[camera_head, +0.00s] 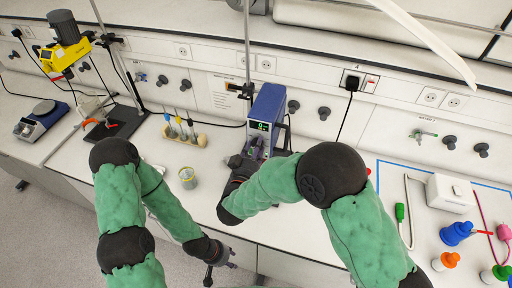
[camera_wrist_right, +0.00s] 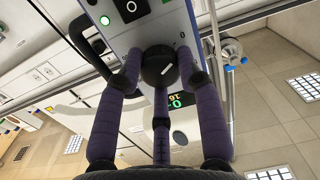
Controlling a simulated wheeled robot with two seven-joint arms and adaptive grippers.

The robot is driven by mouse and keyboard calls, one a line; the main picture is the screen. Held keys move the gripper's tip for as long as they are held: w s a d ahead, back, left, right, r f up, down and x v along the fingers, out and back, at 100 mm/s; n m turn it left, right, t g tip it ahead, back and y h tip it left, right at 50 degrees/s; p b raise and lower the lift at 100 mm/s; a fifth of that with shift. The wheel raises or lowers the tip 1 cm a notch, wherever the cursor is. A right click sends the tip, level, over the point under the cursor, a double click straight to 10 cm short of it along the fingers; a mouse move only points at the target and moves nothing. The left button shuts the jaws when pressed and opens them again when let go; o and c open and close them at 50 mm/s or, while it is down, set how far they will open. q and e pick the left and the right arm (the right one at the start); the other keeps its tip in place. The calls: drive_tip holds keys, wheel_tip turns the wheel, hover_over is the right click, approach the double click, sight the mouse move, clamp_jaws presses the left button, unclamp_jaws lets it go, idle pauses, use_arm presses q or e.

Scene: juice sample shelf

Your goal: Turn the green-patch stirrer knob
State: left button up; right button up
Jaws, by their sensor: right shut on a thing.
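The blue stirrer unit (camera_head: 268,104) is mounted on a stand at the back of the bench. Its front has a small display (camera_head: 262,126) with green digits. My right gripper (camera_head: 254,150) is shut on this knob, with purple fingers on both sides and a third finger below. In the head view the gripper hides the knob. A green patch with digits (camera_wrist_right: 176,100) shows below it. My left gripper (camera_head: 224,260) hangs low near the bench's front edge, apart from everything; its opening is unclear.
A tube rack (camera_head: 184,137) and a small beaker (camera_head: 188,178) stand on the mid-left bench. Coloured bottles and a white box (camera_head: 450,193) are at right.

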drive_tip(key=shift+s+f, duration=0.15)
drive_tip(key=shift+f, duration=0.3)
drive_tip(key=o, duration=1.1)
drive_tip(key=shift+o, duration=0.2)
drive_tip(key=shift+r, duration=0.15)
drive_tip(key=shift+r, duration=0.1)
drive_tip(key=v, duration=1.1)
drive_tip(key=shift+s+a, duration=0.2)
drive_tip(key=shift+s, duration=0.15)
